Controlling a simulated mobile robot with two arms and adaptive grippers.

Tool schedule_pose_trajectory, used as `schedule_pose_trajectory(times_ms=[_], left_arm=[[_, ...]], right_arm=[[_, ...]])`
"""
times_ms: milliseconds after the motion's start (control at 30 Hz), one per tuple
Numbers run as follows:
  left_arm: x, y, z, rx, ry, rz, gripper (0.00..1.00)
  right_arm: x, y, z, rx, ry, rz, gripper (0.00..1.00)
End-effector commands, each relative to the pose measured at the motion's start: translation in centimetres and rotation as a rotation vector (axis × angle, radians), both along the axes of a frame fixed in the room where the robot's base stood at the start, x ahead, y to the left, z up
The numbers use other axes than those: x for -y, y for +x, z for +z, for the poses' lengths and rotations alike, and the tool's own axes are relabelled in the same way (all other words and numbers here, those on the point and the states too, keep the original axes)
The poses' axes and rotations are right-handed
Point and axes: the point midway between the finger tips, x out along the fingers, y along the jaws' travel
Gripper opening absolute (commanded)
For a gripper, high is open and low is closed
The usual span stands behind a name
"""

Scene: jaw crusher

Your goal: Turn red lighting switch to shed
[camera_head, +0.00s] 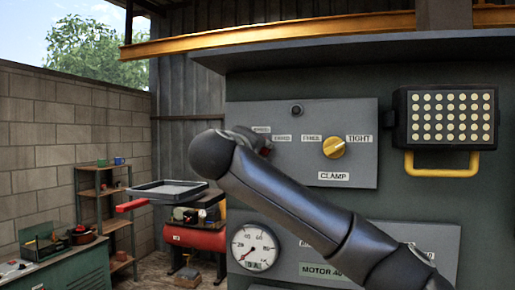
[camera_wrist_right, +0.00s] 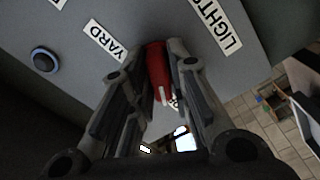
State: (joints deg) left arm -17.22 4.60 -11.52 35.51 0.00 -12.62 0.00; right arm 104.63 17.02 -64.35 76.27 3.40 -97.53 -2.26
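The red lighting switch (camera_wrist_right: 156,72) is a red knob with white marks on a grey panel. In the right wrist view it sits between the two fingertips of my right gripper (camera_wrist_right: 160,66), which close in on both its sides. A YARD label (camera_wrist_right: 104,40) and a partly cut-off LIGHT label (camera_wrist_right: 216,22) are beside it. In the head view my dark right arm reaches up from the lower right, and its wrist hides most of the gripper (camera_head: 262,143) and the switch. Which label the knob points at cannot be told. My left gripper is not in view.
A yellow CLAMP knob (camera_head: 334,147) is right of the switch on the same panel (camera_head: 310,112). A pressure gauge (camera_head: 252,248) is below. A lamp with a yellow handle (camera_head: 450,118) sticks out at right. A tray with a red handle (camera_head: 165,192) stands at left.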

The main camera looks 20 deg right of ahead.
Motion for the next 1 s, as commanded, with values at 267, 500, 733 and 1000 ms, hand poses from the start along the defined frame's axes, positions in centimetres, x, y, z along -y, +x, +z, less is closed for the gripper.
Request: schedule_pose_trajectory(times_ms=[267,500,733,1000], left_arm=[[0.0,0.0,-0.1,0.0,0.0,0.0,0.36],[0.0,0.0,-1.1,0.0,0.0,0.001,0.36],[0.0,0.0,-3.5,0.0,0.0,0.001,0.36],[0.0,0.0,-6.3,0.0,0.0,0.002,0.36]], right_arm=[[0.0,0.0,0.0,0.0,0.001,0.0,0.0],[-0.1,0.0,-0.4,0.028,0.044,0.001,0.0],[-0.2,0.1,-0.8,0.105,0.163,0.002,0.0],[-0.2,0.1,-0.7,0.243,0.37,0.002,0.0]])
